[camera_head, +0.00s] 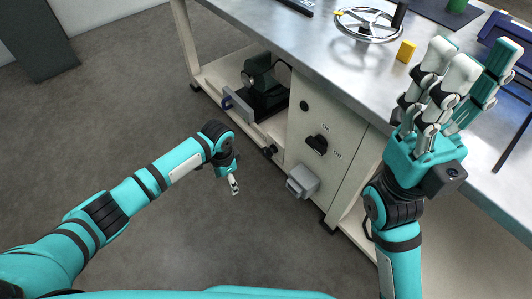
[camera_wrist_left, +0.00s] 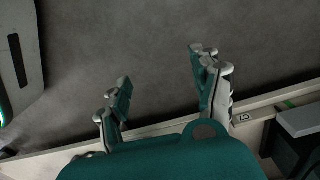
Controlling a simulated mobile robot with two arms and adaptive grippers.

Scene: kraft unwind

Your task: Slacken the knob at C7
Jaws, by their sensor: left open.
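A black rotary knob (camera_head: 316,144) sits on the beige cabinet front, between words that look like On and Off. A small round black knob (camera_head: 304,105) is above it, and another black knob (camera_head: 270,151) is at the shelf's front edge. I cannot read a C7 mark on any of them. My left gripper (camera_head: 234,186) points down in front of the shelf, left of and below the knobs, touching nothing. In the left wrist view its fingers (camera_wrist_left: 165,85) are apart and empty. My right gripper (camera_head: 465,85) is raised over the bench's right side, fingers apart, nothing held.
A grey box (camera_head: 302,181) juts from the cabinet's lower front. A blue-grey handle (camera_head: 238,104) stands out from the shelf. A spoked handwheel (camera_head: 368,24) and a yellow block (camera_head: 405,51) are on the bench top. The floor at left is clear.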

